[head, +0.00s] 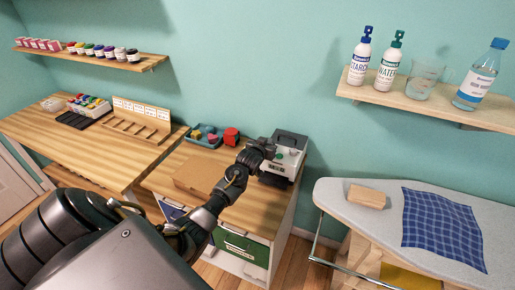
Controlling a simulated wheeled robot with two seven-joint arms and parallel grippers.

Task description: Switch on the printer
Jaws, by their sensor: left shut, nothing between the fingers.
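The printer (289,157) is a small light-grey box with a dark top, standing at the back right of the wooden-topped cabinet. A green spot shows on its face. My left arm comes in from the left, and my left gripper (265,147) is shut and empty at the printer's left front side. I cannot tell whether its fingertips touch the printer. The gripper hides part of the printer's left side. My right gripper is not in view.
An ironing board (345,215) with blue checked cloth (440,228) stands right. A wall shelf (430,107) holds bottles above. A long table (90,150) stands left.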

